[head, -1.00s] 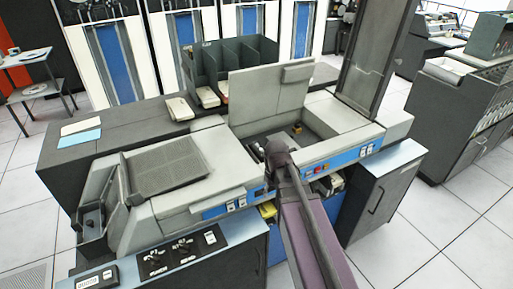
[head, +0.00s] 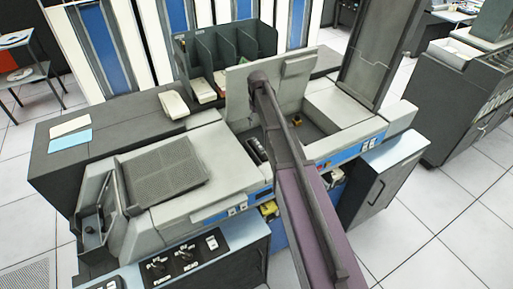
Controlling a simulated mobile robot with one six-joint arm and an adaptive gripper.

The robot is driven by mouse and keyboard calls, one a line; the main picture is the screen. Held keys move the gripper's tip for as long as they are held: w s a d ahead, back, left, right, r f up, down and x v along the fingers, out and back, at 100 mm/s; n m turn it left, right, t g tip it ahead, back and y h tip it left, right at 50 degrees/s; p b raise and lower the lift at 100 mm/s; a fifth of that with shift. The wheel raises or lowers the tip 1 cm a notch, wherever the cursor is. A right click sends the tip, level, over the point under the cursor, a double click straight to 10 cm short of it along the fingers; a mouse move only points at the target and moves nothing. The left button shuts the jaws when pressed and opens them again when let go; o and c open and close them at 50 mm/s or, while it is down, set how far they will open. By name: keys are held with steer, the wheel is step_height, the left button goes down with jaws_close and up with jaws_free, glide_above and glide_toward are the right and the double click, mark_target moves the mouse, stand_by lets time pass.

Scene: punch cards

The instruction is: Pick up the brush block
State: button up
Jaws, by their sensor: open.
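A dark, elongated block (head: 257,150), which looks like the brush block, lies in the open well of the grey card machine, just left of my arm. Its fine detail is too small to make out. My arm reaches up from the bottom of the head view across the machine's front and over the well. Its raised end stands in front of the upright lid. My gripper itself does not show; it is hidden behind the arm.
The machine's raised lid (head: 272,88) stands behind the well. A small orange-yellow part (head: 296,122) sits in the well, right of the block. A ribbed grey tray (head: 165,172) is at the left. A tall dark panel (head: 378,50) rises at the right.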

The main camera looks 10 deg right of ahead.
steer(key=shift+f, duration=0.1)
steer(key=b, duration=0.9)
glide_above(258, 143)
steer(key=f, duration=0.8)
steer(key=shift+s+a+f, duration=0.2)
steer(key=shift+f, duration=0.1)
steer(key=shift+w+d+f+b, duration=0.1)
steer(key=shift+d+f+b, duration=0.05)
steer(key=shift+f+b, duration=2.3)
jaws_close()
